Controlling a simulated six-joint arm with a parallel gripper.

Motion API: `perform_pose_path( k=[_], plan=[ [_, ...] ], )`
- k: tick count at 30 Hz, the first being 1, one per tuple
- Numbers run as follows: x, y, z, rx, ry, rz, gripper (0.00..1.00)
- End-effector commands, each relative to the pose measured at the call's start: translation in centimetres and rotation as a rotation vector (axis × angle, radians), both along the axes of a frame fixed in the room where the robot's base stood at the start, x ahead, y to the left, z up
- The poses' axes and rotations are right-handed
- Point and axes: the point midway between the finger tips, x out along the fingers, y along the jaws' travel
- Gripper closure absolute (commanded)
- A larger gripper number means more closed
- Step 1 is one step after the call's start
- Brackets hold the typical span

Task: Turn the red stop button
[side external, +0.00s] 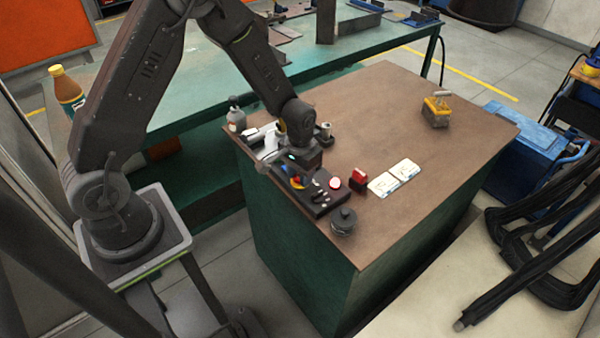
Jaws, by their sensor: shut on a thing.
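A dark control box (319,206) lies near the front left edge of the brown table (400,100). The red stop button (298,184), with yellow around it, shows in part at the box's left end. My gripper (297,179) points down over that end, and its jaws are shut on the button. The gripper covers most of the button, so its turn angle cannot be told. The box also carries small pale controls and a round red-and-white piece (335,183) at its right end.
Close right of the box are a red block (358,180), white cards (383,184) and a dark round pot (343,221). A grey bottle (236,116) stands behind left. A yellow box (437,111) sits far right. The table's middle is clear.

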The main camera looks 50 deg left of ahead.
Motion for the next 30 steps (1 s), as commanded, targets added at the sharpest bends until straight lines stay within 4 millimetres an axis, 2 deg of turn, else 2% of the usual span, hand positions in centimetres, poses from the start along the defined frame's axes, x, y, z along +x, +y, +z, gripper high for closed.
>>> perform_pose_path(
  k=[5, 6, 13, 23, 26, 30],
  plan=[
    [-0.1, 0.0, -0.1, 0.0, 0.002, 0.001, 0.89],
    [-0.1, 0.0, -0.1, 0.0, 0.003, 0.001, 0.62],
    [0.0, 0.0, -0.1, 0.0, 0.002, 0.001, 0.4],
    [0.0, 0.0, 0.4, 0.0, -0.001, 0.002, 0.39],
    [0.1, 0.0, 1.5, 0.0, -0.003, 0.002, 0.39],
    [0.1, 0.0, 4.3, 0.001, -0.005, 0.002, 0.39]
  ],
)
